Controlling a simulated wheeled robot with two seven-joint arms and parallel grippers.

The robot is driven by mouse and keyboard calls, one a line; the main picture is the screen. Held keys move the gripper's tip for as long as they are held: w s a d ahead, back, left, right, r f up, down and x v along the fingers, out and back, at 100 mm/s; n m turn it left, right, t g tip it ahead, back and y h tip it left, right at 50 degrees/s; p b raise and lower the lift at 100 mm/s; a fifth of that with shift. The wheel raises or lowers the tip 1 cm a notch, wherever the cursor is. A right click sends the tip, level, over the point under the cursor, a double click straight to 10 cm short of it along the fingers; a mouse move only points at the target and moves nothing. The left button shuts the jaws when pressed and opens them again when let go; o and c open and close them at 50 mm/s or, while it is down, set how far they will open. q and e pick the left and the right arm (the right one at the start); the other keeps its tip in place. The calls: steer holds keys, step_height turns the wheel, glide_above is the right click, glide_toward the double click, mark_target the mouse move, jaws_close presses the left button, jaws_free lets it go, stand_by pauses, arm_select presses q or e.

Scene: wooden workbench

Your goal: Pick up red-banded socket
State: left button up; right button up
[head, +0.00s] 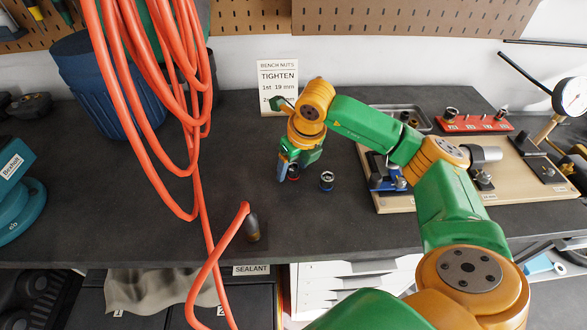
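My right gripper (295,170) points down at the middle of the bench, reached by the green and orange arm from the lower right. A small socket with a red band (293,174) shows low at its fingers, partly hidden by them. I cannot tell whether the fingers touch the socket or stand apart around it. A second dark socket with a bluish band (327,181) stands upright on the bench, just right of the gripper. My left gripper is not in view.
An orange hose (190,130) hangs in loops at the left, before a blue bin (95,90). A sign (277,75) stands behind the gripper. At right are a metal tray (425,121), a red socket rail (470,123) and a fixture board (400,204).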

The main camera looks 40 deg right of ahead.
jaws_close()
